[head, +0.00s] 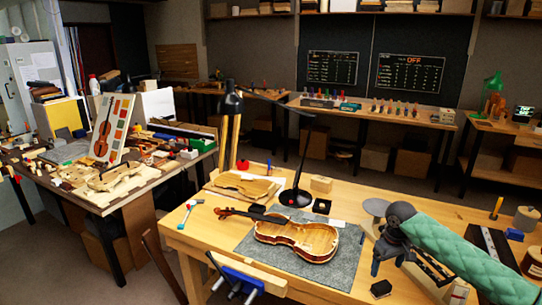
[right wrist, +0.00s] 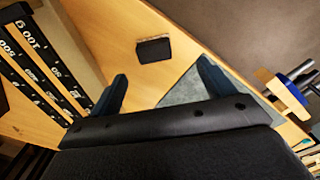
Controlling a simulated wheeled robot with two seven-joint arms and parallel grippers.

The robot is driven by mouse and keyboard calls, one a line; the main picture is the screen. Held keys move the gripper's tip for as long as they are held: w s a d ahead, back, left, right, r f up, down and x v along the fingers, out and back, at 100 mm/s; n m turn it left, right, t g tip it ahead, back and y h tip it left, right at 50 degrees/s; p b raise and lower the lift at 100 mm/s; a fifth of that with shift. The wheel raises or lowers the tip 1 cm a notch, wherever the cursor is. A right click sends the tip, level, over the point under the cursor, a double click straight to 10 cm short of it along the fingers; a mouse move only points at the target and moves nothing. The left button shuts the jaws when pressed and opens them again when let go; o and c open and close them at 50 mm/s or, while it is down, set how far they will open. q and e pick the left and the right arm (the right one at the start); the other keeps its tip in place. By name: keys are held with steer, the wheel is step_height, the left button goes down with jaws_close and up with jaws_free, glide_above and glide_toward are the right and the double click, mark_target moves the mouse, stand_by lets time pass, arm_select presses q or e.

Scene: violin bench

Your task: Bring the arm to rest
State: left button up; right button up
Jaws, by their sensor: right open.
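My right arm comes in from the right in the head view, in a green quilted sleeve. Its right gripper (head: 380,258) hangs over the right part of the bench, to the right of the violin (head: 302,238). In the right wrist view the right gripper (right wrist: 162,70) has its two dark fingers wide apart with nothing between them. A small dark block (head: 381,288) lies on the bench near the gripper; it also shows beyond the fingers in the right wrist view (right wrist: 152,49). My left gripper is not in view.
The violin lies on a grey mat (head: 258,262). A black lamp (head: 295,197) stands behind it. A blue clamp (head: 238,282) sits at the bench's front edge. Numbered dark strips (right wrist: 35,75) lie left in the right wrist view. Bare wood surrounds the block.

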steer(key=s+a+f+n+t+y, duration=0.1)
steer(key=s+a+f, duration=0.6)
steer(key=a, duration=0.3)
steer(key=s+a+f+n+t+y, duration=0.1)
steer(key=s+a+f, duration=0.5)
steer(key=s+a, duration=0.3)
steer(key=s+a+m+t+h, duration=0.1)
steer(key=s+a+m+h, duration=0.15)
steer(key=s, duration=1.85)
step_height(320, 180, down, 24)
steer(key=w+a, duration=0.2)
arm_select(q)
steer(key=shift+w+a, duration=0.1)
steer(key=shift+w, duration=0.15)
arm_select(e)
steer(key=s+f+g, duration=0.1)
steer(key=s+f, duration=0.2)
steer(key=f, duration=0.6)
steer(key=s+a+f+y, duration=0.1)
steer(key=s+f, duration=0.3)
steer(key=f, duration=0.6)
steer(key=shift+f+g, duration=0.2)
steer(key=shift+g, duration=0.2)
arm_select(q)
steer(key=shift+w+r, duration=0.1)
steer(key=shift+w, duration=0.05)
arm_select(e)
steer(key=shift+m, duration=0.25)
